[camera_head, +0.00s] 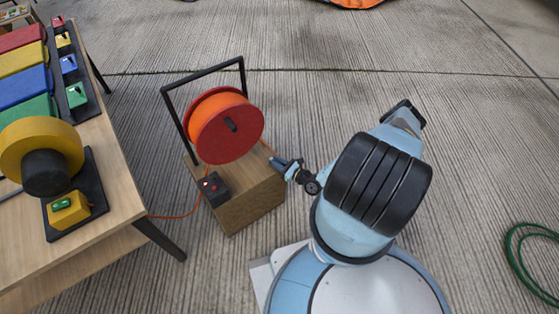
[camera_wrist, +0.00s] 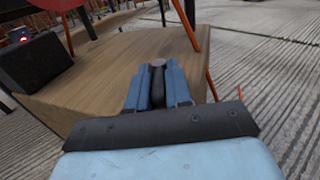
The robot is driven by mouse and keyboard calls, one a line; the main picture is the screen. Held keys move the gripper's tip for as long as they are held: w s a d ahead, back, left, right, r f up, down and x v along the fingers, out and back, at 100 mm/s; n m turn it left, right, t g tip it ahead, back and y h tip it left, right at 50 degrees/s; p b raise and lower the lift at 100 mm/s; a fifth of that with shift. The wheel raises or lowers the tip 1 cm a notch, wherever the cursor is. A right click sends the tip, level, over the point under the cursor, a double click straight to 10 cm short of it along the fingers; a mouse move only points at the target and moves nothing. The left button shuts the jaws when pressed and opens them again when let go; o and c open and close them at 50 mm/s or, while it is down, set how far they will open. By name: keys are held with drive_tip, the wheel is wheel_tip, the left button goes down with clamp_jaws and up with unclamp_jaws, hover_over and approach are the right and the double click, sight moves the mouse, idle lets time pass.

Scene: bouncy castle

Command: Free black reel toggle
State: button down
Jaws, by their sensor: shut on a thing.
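The reel (camera_head: 226,127) has red side discs and orange cord wound on it. It hangs in a black frame above a wooden box (camera_head: 255,200). My gripper (camera_head: 282,165) is at the box's right upper edge. In the wrist view my gripper (camera_wrist: 157,82) has its blue fingers shut on a small dark peg with a round grey end, which I take to be the black reel toggle (camera_wrist: 158,74). Whether the toggle is still fixed to the box or frame cannot be told. In the head view it is hidden by the fingers.
An orange cord (camera_head: 180,215) runs left to a wooden table (camera_head: 110,207) with coloured rolls and a yellow wheel. A green hose (camera_head: 528,262) lies far right.

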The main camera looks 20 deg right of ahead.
drive_tip(key=shift+w+a+r+m+t+h, duration=0.1)
drive_tip(key=shift+m+t+h, duration=0.8)
drive_tip(key=shift+h, duration=0.45)
drive_tip(key=shift+w+r+m+t+h, duration=0.1)
drive_tip(key=shift+m+t+h, duration=0.5)
drive_tip(key=shift+m+h, duration=0.65)
drive_tip(key=shift+h, duration=0.4)
drive_tip(key=c, duration=1.1)
unclamp_jaws()
drive_tip(key=shift+s+a+f, duration=0.1)
drive_tip(key=shift+s, duration=0.1)
drive_tip(key=shift+o, duration=0.2)
drive_tip(key=shift+a, duration=0.1)
drive_tip(key=shift+s, duration=0.1)
drive_tip(key=v, duration=1.3)
drive_tip(key=shift+s+d, duration=0.25)
drive_tip(key=shift+s, duration=0.05)
drive_tip(key=shift+f, duration=0.15)
